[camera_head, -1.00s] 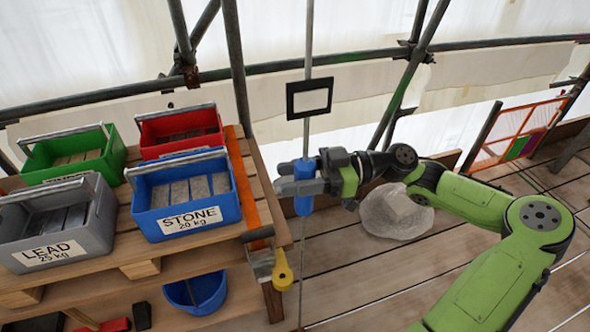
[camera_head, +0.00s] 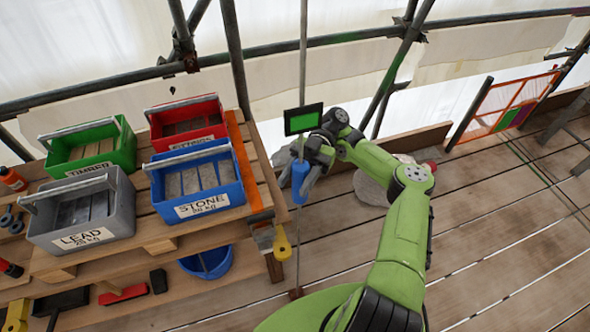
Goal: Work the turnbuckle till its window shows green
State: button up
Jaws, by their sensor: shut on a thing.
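The turnbuckle (camera_head: 300,188) is a blue body on a thin vertical grey rod, right of the pallet of crates. Its window (camera_head: 303,119) is a black-framed rectangle on the rod just above, and it shows green. My gripper (camera_head: 301,168) is shut on the turnbuckle, with its dark fingers around the upper part of the blue body. My green arm reaches in from the lower right. The fingers hide part of the blue body.
A blue STONE crate (camera_head: 205,206), a grey LEAD crate (camera_head: 85,238), a green crate (camera_head: 118,138) and a red crate (camera_head: 208,104) stand on a wooden pallet at left. A yellow-handled tool (camera_head: 282,245) hangs at its edge. Plank floor at right is mostly clear.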

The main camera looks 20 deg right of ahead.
jog(key=shift+n+g+h+b, duration=0.35)
jog(key=shift+n+g+h, duration=0.25)
jog(key=shift+g+h, duration=0.1)
jog(key=shift+s, duration=0.1)
jog(key=o, duration=0.9)
jog(key=shift+o, duration=0.2)
